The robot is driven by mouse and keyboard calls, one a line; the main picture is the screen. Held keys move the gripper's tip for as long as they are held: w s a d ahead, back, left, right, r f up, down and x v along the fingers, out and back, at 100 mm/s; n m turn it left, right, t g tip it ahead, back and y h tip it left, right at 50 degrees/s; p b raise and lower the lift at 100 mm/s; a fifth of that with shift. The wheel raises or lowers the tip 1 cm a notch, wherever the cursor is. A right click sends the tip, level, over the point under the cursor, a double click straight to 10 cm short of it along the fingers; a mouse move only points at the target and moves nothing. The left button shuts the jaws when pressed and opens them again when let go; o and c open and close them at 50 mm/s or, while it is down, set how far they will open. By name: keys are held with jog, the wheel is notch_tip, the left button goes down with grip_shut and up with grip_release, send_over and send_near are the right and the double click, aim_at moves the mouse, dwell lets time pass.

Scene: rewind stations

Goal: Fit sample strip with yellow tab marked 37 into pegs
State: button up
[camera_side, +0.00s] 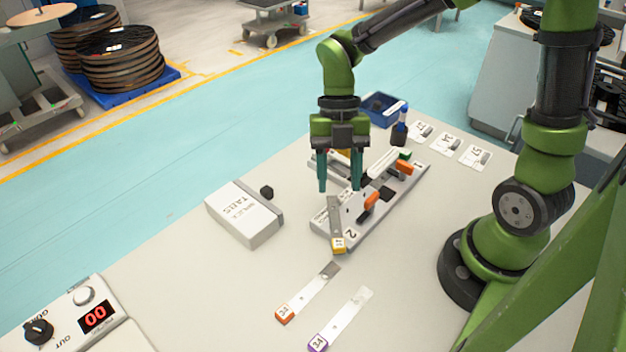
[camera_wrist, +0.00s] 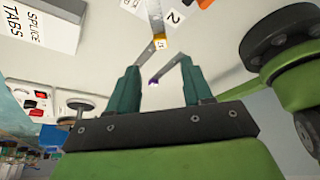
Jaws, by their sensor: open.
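The strip with the yellow tab (camera_side: 338,244) lies on the near end of the grey station plate (camera_side: 322,228), beside the number 2. Its grey band runs up towards my gripper, and the tab is at the plate's near edge. The tab's number is too small to read surely. The yellow tab also shows in the wrist view (camera_wrist: 160,42), beyond the fingertips. My gripper (camera_side: 340,189) is open and points down above the plate, with nothing seen between its fingers. The pegs are not clear, and I cannot tell whether the strip sits on them.
Strips with an orange tab (camera_side: 284,313) and a purple tab (camera_side: 318,342) lie on the near table. Orange clamps (camera_side: 371,202) stand on the plate. A white splice-tabs box (camera_side: 240,216) is at left, a blue bin (camera_side: 381,110) and bottle (camera_side: 399,131) behind.

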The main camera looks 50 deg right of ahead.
jog(key=s+d+r+m+t, duration=0.2)
jog(key=r+m+t, duration=0.3)
jog(key=m, duration=1)
jog(key=s+d+r+m+t+h, duration=0.1)
jog(key=d+r+m+t, duration=0.3)
jog(key=m, duration=1.2)
notch_tip(320, 180, up, 3)
jog(key=shift+s+d+f+t, duration=0.1)
jog(key=shift+s+d+t, duration=0.15)
jog(key=shift+s+t, duration=0.4)
jog(key=shift+o, duration=0.5)
jog(key=shift+a, duration=0.1)
